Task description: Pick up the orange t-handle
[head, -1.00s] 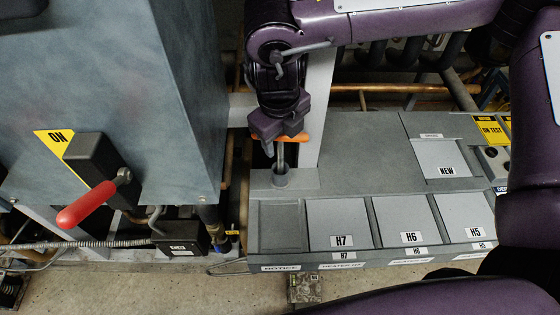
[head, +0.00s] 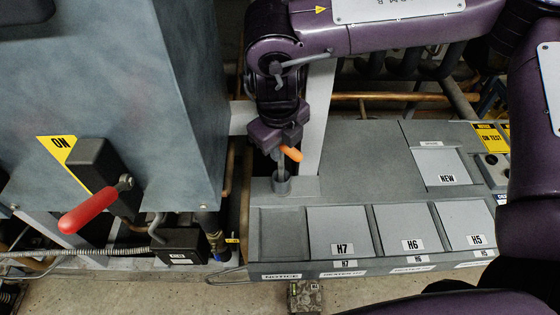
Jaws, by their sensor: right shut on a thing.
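The orange t-handle (head: 291,153) stands in a round grey socket (head: 281,184) at the left end of the grey panel. Its orange crossbar shows on the right side of my gripper, and its metal shaft runs down into the socket. My right gripper (head: 279,146) points down from above and is shut on the t-handle's crossbar. The fingers hide the rest of the crossbar. My left gripper is not in view.
The grey panel (head: 352,152) has lids marked H7 (head: 337,230), H6, H5 and NEW, with an open recess at left. A grey cabinet with a red lever (head: 88,211) stands to the left. Pipes run behind.

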